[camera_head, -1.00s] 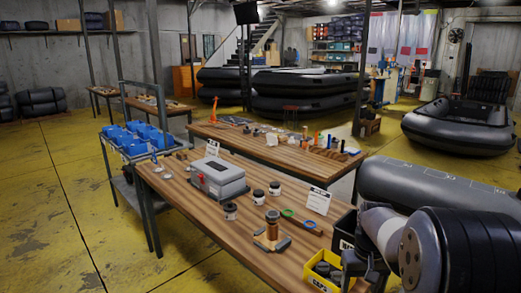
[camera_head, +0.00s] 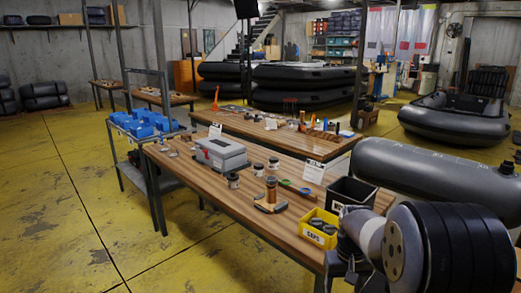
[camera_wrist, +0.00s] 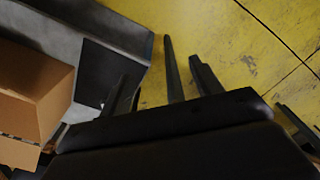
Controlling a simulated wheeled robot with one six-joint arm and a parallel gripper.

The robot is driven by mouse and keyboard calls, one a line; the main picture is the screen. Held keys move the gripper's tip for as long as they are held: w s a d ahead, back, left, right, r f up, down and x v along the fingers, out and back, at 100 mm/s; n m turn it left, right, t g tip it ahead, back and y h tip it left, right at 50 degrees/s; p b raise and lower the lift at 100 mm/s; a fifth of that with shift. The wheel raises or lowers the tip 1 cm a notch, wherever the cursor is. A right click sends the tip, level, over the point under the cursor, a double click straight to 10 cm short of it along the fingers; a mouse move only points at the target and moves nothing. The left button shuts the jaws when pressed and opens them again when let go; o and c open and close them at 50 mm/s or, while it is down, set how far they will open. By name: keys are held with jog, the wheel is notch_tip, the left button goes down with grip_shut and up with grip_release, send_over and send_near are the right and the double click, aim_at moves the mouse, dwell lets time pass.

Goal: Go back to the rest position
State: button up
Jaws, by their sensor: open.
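My arm reaches in from the lower right of the head view, and my gripper (camera_head: 338,272) hangs dark at the near right end of the wooden workbench (camera_head: 222,198). Its fingertips are hard to make out there. In the wrist view my gripper (camera_wrist: 163,82) shows two dark fingers spread apart, with nothing between them but yellow floor and a dark post behind. The gripper is open and empty.
Beside my arm, a yellow bin (camera_head: 318,229) with dark round items and a black bin (camera_head: 352,192) stand on the bench. A grey case (camera_head: 220,153) and several jars stand farther along. A cardboard box (camera_wrist: 35,90) is close in the wrist view. Yellow floor lies open left.

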jog(key=a+f+b, duration=0.3)
jog(key=f+b, duration=0.2)
jog(key=f, duration=0.2)
jog(key=shift+a+f, duration=0.2)
jog(key=shift+f, duration=0.2)
jog(key=shift+s, duration=0.1)
